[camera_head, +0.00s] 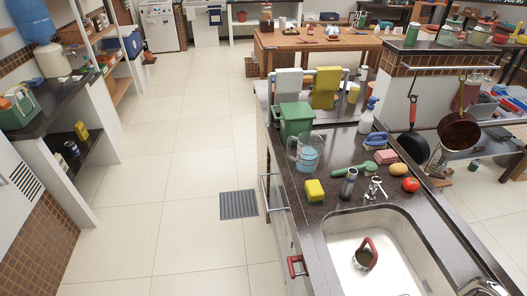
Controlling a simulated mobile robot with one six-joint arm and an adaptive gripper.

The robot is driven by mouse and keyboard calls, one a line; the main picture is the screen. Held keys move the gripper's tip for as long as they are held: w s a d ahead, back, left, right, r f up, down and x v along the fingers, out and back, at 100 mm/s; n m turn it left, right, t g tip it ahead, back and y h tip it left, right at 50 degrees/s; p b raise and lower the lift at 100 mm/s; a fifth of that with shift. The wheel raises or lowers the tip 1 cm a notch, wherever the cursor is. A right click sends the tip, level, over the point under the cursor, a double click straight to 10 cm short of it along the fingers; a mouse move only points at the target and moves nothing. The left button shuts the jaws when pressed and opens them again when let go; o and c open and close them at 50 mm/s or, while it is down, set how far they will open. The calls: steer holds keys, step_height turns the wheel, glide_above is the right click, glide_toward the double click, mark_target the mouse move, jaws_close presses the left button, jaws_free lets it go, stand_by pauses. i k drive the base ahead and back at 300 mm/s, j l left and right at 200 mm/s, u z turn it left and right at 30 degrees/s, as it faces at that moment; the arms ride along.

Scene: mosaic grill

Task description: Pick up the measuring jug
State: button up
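The measuring jug (309,158) is clear, with something blue showing inside or through it. It stands upright on the dark counter (337,137) beyond the sink, close to the counter's left edge. A green bin (296,120) stands just behind it, and a yellow sponge (314,190) lies in front of it. My gripper is not in view, so I cannot see whether it is open or shut.
A dark cylinder (349,184), a green-handled brush (357,169) and a spray bottle (367,117) stand or lie right of the jug. The sink (345,228) is nearer.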

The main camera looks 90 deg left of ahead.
mark_target(302, 152)
steer(key=u, duration=2.8)
steer(key=z, duration=3.9)
steer(key=u, duration=3.4)
